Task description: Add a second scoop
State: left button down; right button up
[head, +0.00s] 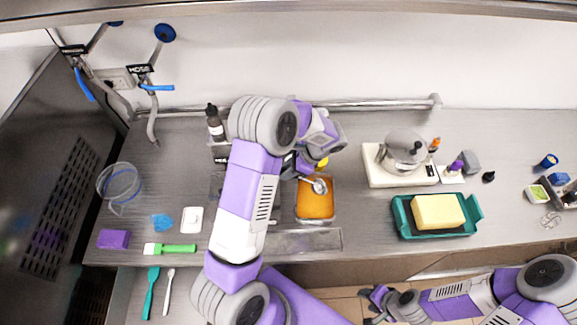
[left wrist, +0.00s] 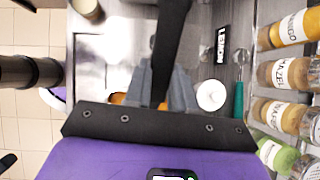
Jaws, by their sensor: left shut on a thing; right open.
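My left gripper (head: 299,168) is shut on a metal scoop (head: 320,186). The scoop's round silver bowl shows over the far part of an orange-filled tub (head: 316,217); I cannot tell whether it touches the orange contents. The gripper hides most of the handle. In the left wrist view, a dark bar (left wrist: 172,35) runs between the fingers of my left gripper (left wrist: 166,85), and a little orange shows behind them. My right gripper (head: 383,303) is open and empty, low in the head view in front of the counter.
A teal tray (head: 476,207) with a yellow block stands right of the tub. A scale-like base (head: 375,178) with a metal pot is behind it. A green-handled brush (head: 178,249) and purple block (head: 114,239) lie left. Labelled bottles (left wrist: 287,74) line the wrist view's right edge.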

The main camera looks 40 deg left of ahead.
pick_arm(q)
jog(key=shift+f, duration=0.7)
jog(key=shift+w+d+f+b, duration=0.1)
jog(key=shift+f+b, duration=0.7)
jog(key=shift+f, duration=0.45)
jog(key=shift+w+d+f+b, duration=0.3)
jog(key=shift+d+f+b, duration=0.1)
jog(key=shift+d+f, duration=0.2)
jog(key=shift+w+d+f+b, duration=0.35)
jog(key=shift+d+f, duration=0.1)
jog(key=shift+f, duration=0.1)
jog(key=shift+s+a+r+t+h+p, duration=0.15)
jog(key=shift+s+a+r+h+p, duration=0.1)
jog(key=shift+r+p, duration=0.25)
jog(key=shift+s+a+r+t+h+p, duration=0.15)
jog(key=shift+a+r+h+p, duration=0.1)
jog(key=shift+r, duration=0.3)
jog(key=shift+a+r+p, duration=0.15)
jog(key=shift+r+p, duration=0.65)
jog(key=shift+r, duration=0.35)
jog(key=shift+s+a+f+t+h, duration=0.15)
jog(key=shift+s+a+t+h, duration=0.25)
jog(key=shift+a+h, duration=0.15)
jog(key=shift+s+a+f+t+h, duration=0.15)
jog(key=shift+s+a+t+h, duration=0.25)
jog(key=shift+a+h, duration=0.35)
jog(key=shift+h, duration=0.4)
